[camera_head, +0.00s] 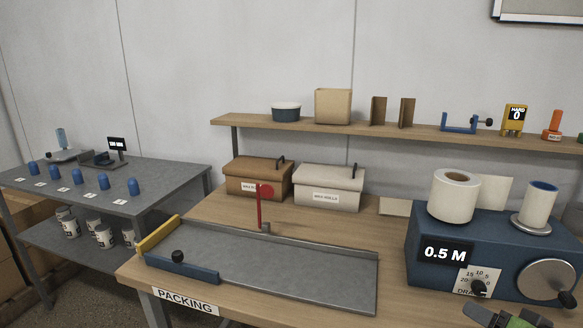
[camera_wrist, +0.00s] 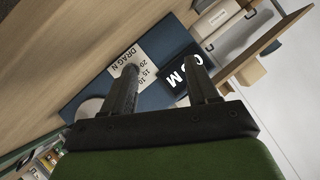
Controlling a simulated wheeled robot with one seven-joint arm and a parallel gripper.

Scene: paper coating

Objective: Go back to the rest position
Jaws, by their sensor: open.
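My gripper (camera_wrist: 161,74) shows in the wrist view with its two dark fingers apart and nothing between them. Beyond the fingers is the blue machine (camera_wrist: 88,97) with its "DRAG N" dial plate and black "0.5 M" display. In the head view a green and dark part of my gripper (camera_head: 507,318) shows at the bottom right edge, in front of the blue machine (camera_head: 425,276). The machine carries a large white paper roll (camera_head: 453,203) and a smaller roll (camera_head: 540,203) on a spindle. The rest of my arm is out of the head view.
A grey tray (camera_head: 300,268) with a blue front stop and a red flag lies on the wooden packing table (camera_head: 205,212). Two lidded boxes stand behind it. A shelf (camera_head: 350,130) with several items runs above. A grey side table (camera_head: 150,172) stands at left.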

